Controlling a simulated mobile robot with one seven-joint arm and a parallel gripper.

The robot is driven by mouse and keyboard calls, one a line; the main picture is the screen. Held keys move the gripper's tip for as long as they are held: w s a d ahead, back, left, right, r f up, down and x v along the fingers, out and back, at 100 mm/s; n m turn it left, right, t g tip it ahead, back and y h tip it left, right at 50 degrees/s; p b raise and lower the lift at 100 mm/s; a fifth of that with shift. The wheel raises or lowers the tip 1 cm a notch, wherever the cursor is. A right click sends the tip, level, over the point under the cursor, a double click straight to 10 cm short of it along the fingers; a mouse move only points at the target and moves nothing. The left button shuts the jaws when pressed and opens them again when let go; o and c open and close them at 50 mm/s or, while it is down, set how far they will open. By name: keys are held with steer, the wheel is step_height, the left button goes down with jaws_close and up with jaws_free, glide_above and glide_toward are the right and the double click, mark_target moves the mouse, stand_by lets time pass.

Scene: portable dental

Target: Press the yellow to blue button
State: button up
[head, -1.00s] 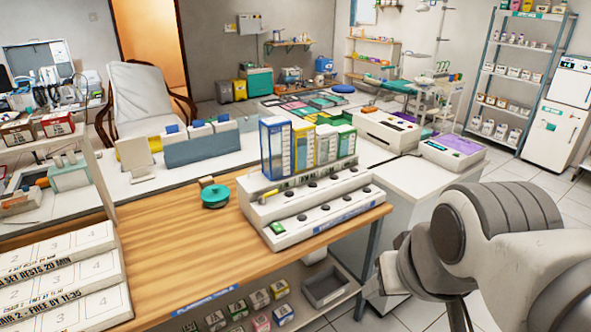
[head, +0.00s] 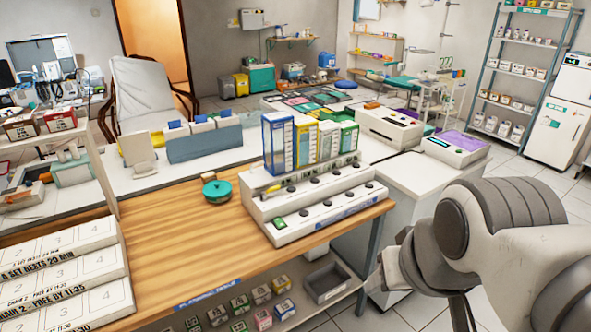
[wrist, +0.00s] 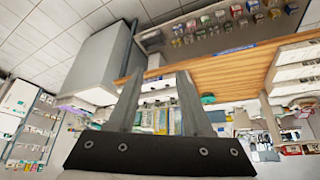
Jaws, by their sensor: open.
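A white stepped console (head: 330,216) stands on the right end of the wooden table. It carries a row of dark buttons and a green button (head: 279,223) at its left front. Their labels are too small to read, so I cannot tell which is the yellow to blue button. Blue, yellow and green upright boxes (head: 278,145) stand along its back. In the wrist view my gripper (wrist: 158,48) is open and empty, its two fingers spread apart. The table and boxes appear upside down beyond them. My gripper is apart from the console, and its fingers are not clear in the head view.
The wooden table (head: 170,238) has a teal round pot (head: 217,190) left of the console and white numbered boards (head: 68,272) at its left end. Below is a shelf with small boxes and a grey tray (head: 326,282). A white cabinet (head: 408,213) stands behind right.

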jaws_close()
stand_by(1.8)
